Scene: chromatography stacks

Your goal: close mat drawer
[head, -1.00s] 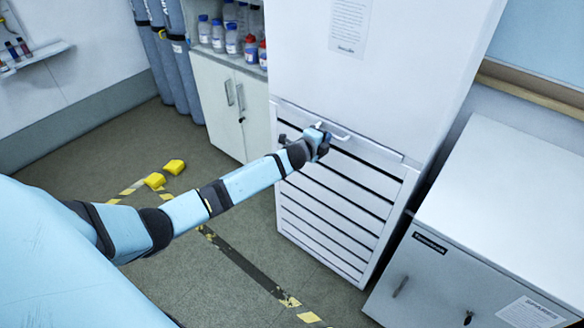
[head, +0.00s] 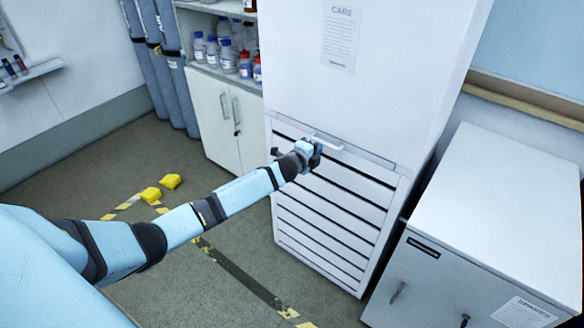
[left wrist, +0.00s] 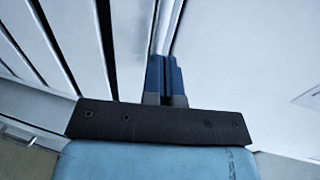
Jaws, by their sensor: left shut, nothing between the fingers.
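The white cabinet has a slatted lower front, and a thin drawer front (head: 366,159) with a pale handle (head: 328,145) runs across its top. I take this to be the mat drawer; it looks nearly flush, though the arm hides part of it. My left gripper (head: 315,150) is at the handle, close against the drawer front. In the left wrist view the blue fingers of my left gripper (left wrist: 165,70) are shut together with nothing between them, pointing at the white front. Whether they touch it is hard to tell. My right gripper is not in view.
A low white cabinet (head: 500,215) stands to the right. A white cupboard (head: 212,122) with bottles on its shelf (head: 240,60) and grey-blue cylinders (head: 160,60) stand at the back left. Yellow blocks (head: 170,181) lie on the floor near striped tape.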

